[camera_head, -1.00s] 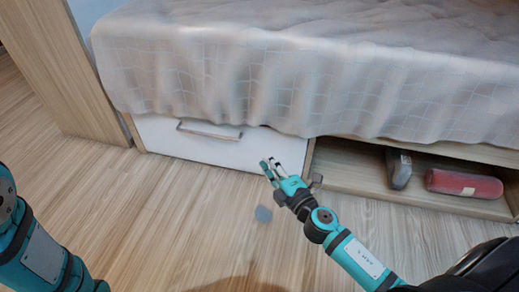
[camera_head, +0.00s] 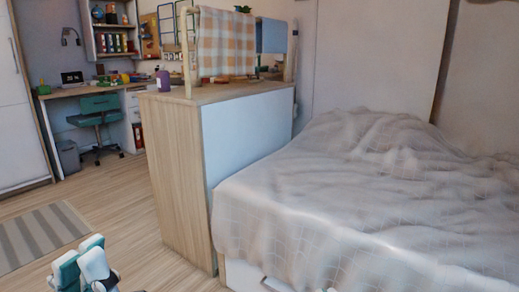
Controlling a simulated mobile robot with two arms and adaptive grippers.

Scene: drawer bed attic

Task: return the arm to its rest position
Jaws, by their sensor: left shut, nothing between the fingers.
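My left gripper (camera_head: 90,262) shows at the bottom left edge, with teal and white fingers pointing up. It is shut and empty, in front of the floor and near the striped rug. Most of its arm is cut off by the frame's lower edge. A white drawer front (camera_head: 241,275) shows only in part under the bed, at the bottom edge.
A wooden cabinet (camera_head: 182,185) stands at the head of the bed. A striped rug (camera_head: 40,235) lies at the left. A desk (camera_head: 75,91) and a teal chair (camera_head: 98,110) are at the back left. The wooden floor between them is clear.

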